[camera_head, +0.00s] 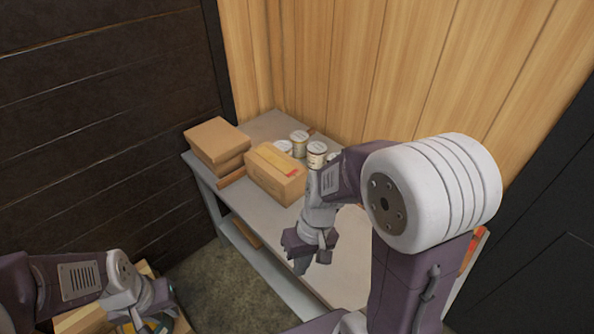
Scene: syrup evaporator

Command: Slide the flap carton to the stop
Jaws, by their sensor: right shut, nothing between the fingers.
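The flap carton (272,176), a tan box with a paler top strip and a red label on its right end, sits on the grey table (345,262) left of its middle. My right gripper (312,258) is shut and empty, in front of the carton and to its right, with a gap between them in the picture. A wooden strip (232,178) shows between the carton and the stacked boxes on the left; I cannot tell for sure that it is the stop. My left gripper (150,308) is low at the left, away from the table; its finger opening is unclear.
Stacked brown boxes (217,140) stand at the table's left end. Several white-lidded cans, one of them near the wall (299,143), stand behind the carton. An open box (85,320) lies below my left arm. My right arm hides the table's right part.

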